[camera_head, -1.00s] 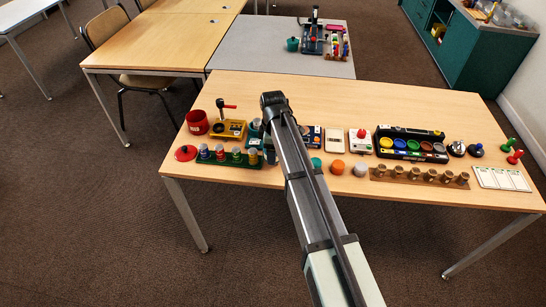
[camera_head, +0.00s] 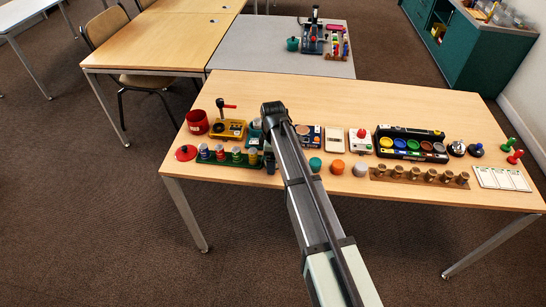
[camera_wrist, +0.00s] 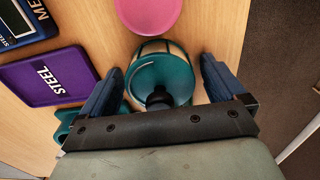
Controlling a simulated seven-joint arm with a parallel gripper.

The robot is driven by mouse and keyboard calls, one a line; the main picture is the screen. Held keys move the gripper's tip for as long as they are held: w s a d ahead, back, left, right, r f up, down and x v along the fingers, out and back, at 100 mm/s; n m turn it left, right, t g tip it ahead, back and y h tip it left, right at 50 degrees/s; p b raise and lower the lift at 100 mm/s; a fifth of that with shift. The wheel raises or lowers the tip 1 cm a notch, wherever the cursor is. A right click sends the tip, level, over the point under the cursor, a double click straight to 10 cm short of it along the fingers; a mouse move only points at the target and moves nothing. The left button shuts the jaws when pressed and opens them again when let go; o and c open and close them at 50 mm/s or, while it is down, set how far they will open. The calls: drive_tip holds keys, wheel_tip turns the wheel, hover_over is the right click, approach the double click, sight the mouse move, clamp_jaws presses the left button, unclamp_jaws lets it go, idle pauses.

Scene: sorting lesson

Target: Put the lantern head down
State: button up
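The lantern head (camera_wrist: 172,72) is a round teal cap with a dark knob and a pale body showing beneath its rim. In the wrist view it is between the two blue fingers of my gripper (camera_wrist: 160,66). The fingers stand apart, with a narrow gap visible at the right finger; contact on the left is hard to tell. The piece looks upright and low over or on the wooden table (camera_wrist: 222,28); the contact itself is hidden. In the head view my arm hides much of this spot, near the table's front edge.
A pink disc (camera_wrist: 148,12) lies just beyond the lantern head. A purple STEEL tray (camera_wrist: 30,78) lies to the left. The table edge and carpet (camera_wrist: 285,70) are at right.

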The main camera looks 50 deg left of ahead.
wheel_tip(320, 180, up, 12)
drive_tip(key=shift+r, duration=0.2)
idle(0.7)
idle(0.4)
